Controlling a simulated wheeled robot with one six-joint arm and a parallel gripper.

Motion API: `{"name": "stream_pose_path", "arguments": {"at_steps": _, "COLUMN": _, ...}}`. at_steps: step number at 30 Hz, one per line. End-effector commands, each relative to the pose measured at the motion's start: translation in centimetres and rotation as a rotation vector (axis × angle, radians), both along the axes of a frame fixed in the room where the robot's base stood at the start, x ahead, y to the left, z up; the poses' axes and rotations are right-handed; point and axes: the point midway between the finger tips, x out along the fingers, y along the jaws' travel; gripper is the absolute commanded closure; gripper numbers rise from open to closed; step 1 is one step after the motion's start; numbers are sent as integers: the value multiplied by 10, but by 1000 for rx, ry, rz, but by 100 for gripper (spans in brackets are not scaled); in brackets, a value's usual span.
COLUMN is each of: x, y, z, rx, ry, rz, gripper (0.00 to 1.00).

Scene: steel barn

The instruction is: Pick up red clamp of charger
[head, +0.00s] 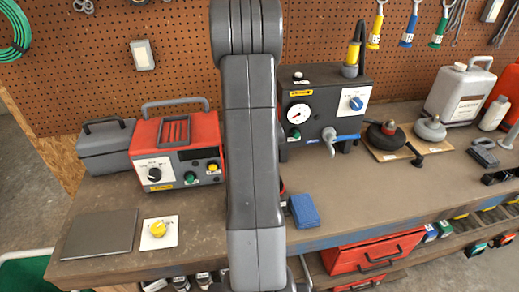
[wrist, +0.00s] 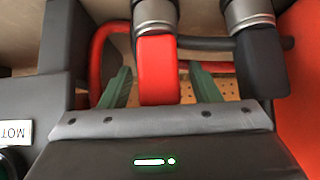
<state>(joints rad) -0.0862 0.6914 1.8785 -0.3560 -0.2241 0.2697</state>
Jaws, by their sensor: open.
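The charger (head: 178,148) is a red and grey box with a black dial, standing on the bench left of my arm in the head view. In the wrist view its red clamp (wrist: 158,72) has a grey metal part at its top edge. My gripper (wrist: 159,84) is open, with one green finger on each side of the red clamp; I cannot tell whether they touch it. A black clamp (wrist: 262,62) is to the right, outside the fingers. My arm hides both clamps and the gripper in the head view.
Red and black cables (wrist: 215,44) run behind the clamps. A black box with a gauge (head: 325,112) stands right of my arm, and a blue block (head: 303,210) lies in front of it. A flat grey plate (head: 98,234) lies at the bench's left front.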

Motion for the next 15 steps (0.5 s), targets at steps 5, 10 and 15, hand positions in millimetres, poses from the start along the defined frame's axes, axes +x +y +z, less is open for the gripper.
{"name": "stream_pose_path", "arguments": {"at_steps": 5, "x": 1, "y": 0, "z": -1, "rx": 0, "ry": 0, "rz": 0, "gripper": 44}}
{"name": "stream_pose_path", "arguments": {"at_steps": 10, "x": 1, "y": 0, "z": -1, "rx": 0, "ry": 0, "rz": 0, "gripper": 59}}
{"name": "stream_pose_path", "arguments": {"at_steps": 15, "x": 1, "y": 0, "z": -1, "rx": 0, "ry": 0, "rz": 0, "gripper": 93}}
